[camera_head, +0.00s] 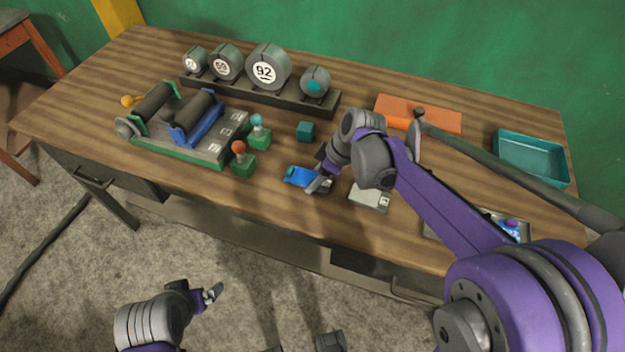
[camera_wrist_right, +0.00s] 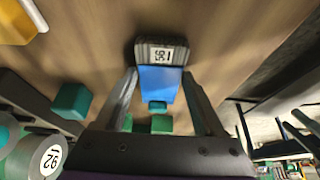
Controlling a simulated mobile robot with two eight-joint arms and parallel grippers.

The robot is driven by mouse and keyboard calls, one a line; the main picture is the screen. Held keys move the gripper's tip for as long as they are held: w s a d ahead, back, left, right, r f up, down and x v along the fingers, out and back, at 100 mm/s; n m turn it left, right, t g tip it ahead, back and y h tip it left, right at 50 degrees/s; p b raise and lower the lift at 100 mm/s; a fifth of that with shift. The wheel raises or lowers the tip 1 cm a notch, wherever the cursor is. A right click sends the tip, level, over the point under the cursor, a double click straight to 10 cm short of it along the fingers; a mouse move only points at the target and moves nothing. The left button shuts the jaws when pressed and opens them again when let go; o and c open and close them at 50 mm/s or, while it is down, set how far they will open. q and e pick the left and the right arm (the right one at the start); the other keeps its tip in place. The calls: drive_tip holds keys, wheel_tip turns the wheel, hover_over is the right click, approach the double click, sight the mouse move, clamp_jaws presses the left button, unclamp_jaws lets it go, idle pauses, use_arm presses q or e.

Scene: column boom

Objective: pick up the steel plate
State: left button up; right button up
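A flat light-grey plate (camera_head: 370,197), likely the steel plate, lies near the table's front with a small label at its right. My right arm passes over its upper part. My right gripper (camera_head: 322,186) is left of it, at a blue piece (camera_head: 298,176) with a teal knob. In the right wrist view the fingers of the right gripper (camera_wrist_right: 163,90) stand apart, with the blue piece (camera_wrist_right: 157,84) between them and gaps at both sides. Beyond it is a dark-grey labelled block (camera_wrist_right: 161,53); I cannot tell whether this is the plate. My left gripper (camera_head: 203,292) is off the table, low in view.
A teal cube (camera_head: 306,131) stands behind the blue piece. Green-based levers (camera_head: 243,163) and a roller fixture (camera_head: 185,137) are left. A gauge rack (camera_head: 262,96), an orange mat (camera_head: 440,117) and a teal tray (camera_head: 531,160) are further back. A labelled blue item (camera_head: 511,228) lies right.

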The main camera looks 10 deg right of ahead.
clamp_jaws()
drive_tip(key=shift+r, duration=0.15)
